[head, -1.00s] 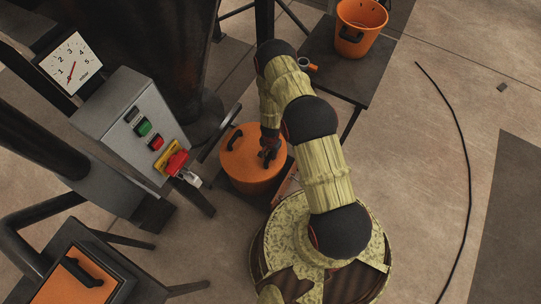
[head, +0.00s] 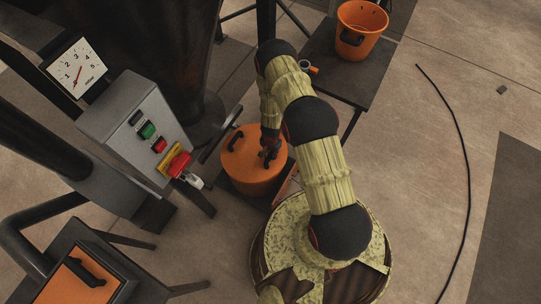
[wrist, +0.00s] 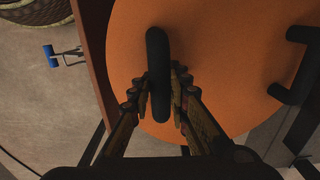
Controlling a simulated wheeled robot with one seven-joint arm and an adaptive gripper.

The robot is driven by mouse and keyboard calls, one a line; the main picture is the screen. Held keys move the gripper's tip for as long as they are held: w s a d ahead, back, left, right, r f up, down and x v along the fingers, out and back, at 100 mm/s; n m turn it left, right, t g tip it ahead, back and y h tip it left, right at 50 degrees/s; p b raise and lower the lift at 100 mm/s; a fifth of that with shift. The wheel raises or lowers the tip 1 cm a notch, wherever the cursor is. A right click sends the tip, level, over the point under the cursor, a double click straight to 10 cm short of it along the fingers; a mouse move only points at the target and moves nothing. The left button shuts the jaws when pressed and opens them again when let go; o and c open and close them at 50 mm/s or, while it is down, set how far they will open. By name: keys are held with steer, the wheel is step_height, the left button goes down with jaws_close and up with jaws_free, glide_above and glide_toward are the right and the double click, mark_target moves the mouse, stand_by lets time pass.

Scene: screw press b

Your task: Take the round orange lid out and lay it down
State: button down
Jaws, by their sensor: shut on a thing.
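The round orange lid (head: 252,153) lies flat in the middle of the head view, with two black handles on its top. In the wrist view the lid (wrist: 220,60) fills much of the picture. My gripper (wrist: 159,90) is shut on one black handle (wrist: 158,50), with a finger on each side of it. The other handle (wrist: 290,75) is free at the right. In the head view my gripper (head: 269,150) is partly hidden by my arm. I cannot tell whether the lid rests on its container or is slightly lifted.
A control box (head: 140,125) with buttons and a red knob stands to the left. A square orange panel (head: 80,280) with a handle is at lower left. An orange bucket (head: 358,35) stands on a dark table (head: 350,75) behind. A black cable (head: 465,150) lies on open floor at right.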

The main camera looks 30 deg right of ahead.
steer(key=shift+s+d+r+p, duration=0.1)
steer(key=shift+s+r+p, duration=0.1)
steer(key=shift+r+p, duration=0.45)
steer(key=shift+s+r+p, duration=0.15)
steer(key=shift+r+p, duration=0.35)
steer(key=shift+r, duration=0.15)
steer(key=shift+d+r, duration=0.15)
steer(key=shift+r, duration=0.15)
steer(key=shift+w, duration=0.15)
steer(key=shift+r, duration=0.1)
steer(key=shift+w+r+p, duration=0.15)
steer(key=shift+r+p, duration=0.1)
steer(key=shift+p, duration=0.15)
